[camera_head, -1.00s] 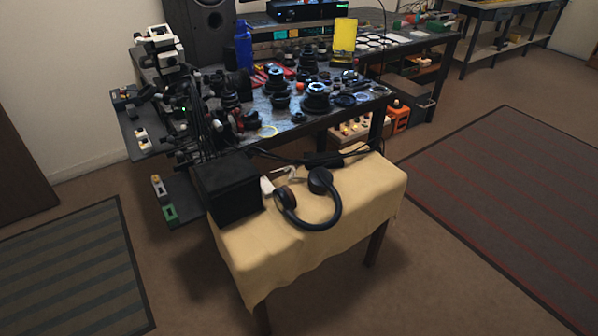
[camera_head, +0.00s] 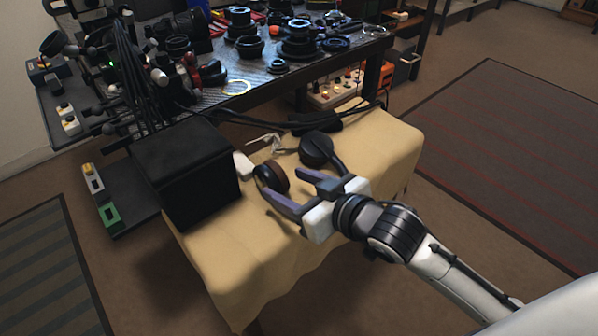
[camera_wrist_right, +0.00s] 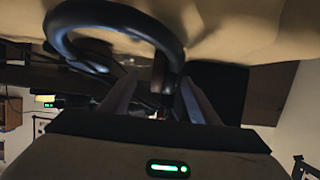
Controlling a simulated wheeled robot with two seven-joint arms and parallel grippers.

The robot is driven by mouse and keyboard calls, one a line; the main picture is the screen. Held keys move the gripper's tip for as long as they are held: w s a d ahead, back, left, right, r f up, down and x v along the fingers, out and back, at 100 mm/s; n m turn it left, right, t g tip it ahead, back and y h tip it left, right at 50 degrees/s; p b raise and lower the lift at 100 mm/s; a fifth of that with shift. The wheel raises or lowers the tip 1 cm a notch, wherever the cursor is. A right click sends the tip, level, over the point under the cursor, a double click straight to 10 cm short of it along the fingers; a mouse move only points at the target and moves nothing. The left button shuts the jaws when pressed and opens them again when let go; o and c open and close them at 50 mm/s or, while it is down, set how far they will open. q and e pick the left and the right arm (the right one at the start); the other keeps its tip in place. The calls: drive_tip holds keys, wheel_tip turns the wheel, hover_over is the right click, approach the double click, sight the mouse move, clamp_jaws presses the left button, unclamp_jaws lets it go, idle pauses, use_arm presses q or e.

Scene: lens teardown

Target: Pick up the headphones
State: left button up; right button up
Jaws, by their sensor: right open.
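I cannot tell whether the fingers touch the headphones. My left gripper is not in view.
The small cloth-covered table (camera_head: 235,270) also holds a black box (camera_head: 185,175) left of the headphones, plus a white piece (camera_head: 243,165) and cables. A cluttered bench (camera_head: 270,88) with several lens parts stands behind. The cloth's front is bare.

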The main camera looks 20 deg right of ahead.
drive_tip(key=x, duration=0.2)
drive_tip(key=shift+w+a+f+b, duration=0.2)
drive_tip(key=shift+w+f+b, duration=0.05)
drive_tip(key=shift+w+b, duration=0.05)
drive_tip(key=b+x, duration=0.1)
drive_tip(key=x, duration=0.1)
drive_tip(key=b+x, duration=0.1)
drive_tip(key=x, duration=0.1)
drive_tip(key=shift+a+f, duration=0.2)
drive_tip(key=shift+a, duration=0.1)
drive_tip(key=shift+w+a, duration=0.1)
drive_tip(key=shift+w, duration=0.25)
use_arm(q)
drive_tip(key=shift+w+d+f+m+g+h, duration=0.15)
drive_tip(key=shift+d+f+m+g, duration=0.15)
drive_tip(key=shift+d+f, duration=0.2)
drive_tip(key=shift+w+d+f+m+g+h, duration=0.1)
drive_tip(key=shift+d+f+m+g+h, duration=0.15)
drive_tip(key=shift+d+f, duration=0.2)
use_arm(e)
drive_tip(key=c, duration=1.3)
drive_tip(key=shift+c, duration=0.2)
drive_tip(key=shift+r, duration=0.1)
